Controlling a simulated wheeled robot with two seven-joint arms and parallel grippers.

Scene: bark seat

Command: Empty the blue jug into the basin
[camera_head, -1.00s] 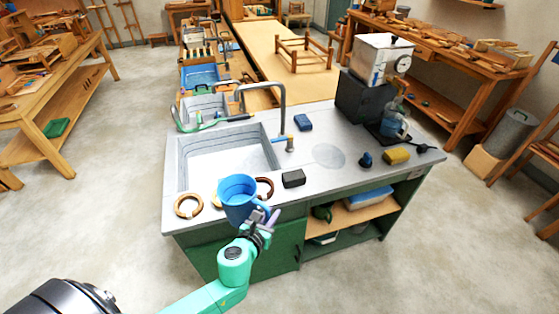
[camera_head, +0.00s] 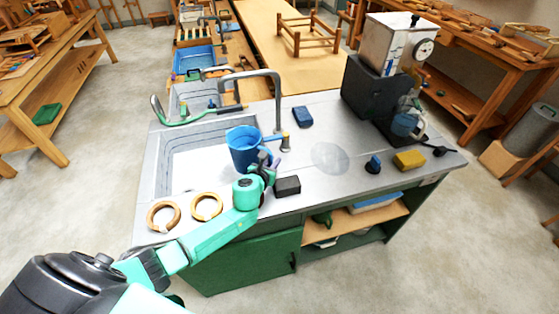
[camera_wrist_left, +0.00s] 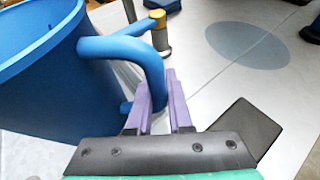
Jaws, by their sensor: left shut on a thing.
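The blue jug (camera_head: 244,152) is upright, over the right part of the basin (camera_head: 172,162) in the head view. Its handle points to the front right. My left gripper (camera_head: 268,163) is shut on the handle; in the left wrist view the purple fingers (camera_wrist_left: 158,105) close around the lower part of the blue handle (camera_wrist_left: 150,58). The jug's body (camera_wrist_left: 45,75) fills the left of that view. What is inside the jug cannot be seen. The visible part of the basin floor looks empty. My right gripper is not in view.
The tall tap (camera_head: 278,100) rises just behind the jug, with a brass-topped post (camera_head: 286,142) to the right. Two wooden rings (camera_head: 207,206) lie on the front rim. A black block (camera_head: 287,185) lies right of the gripper. A yellow sponge (camera_head: 409,161) is farther right.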

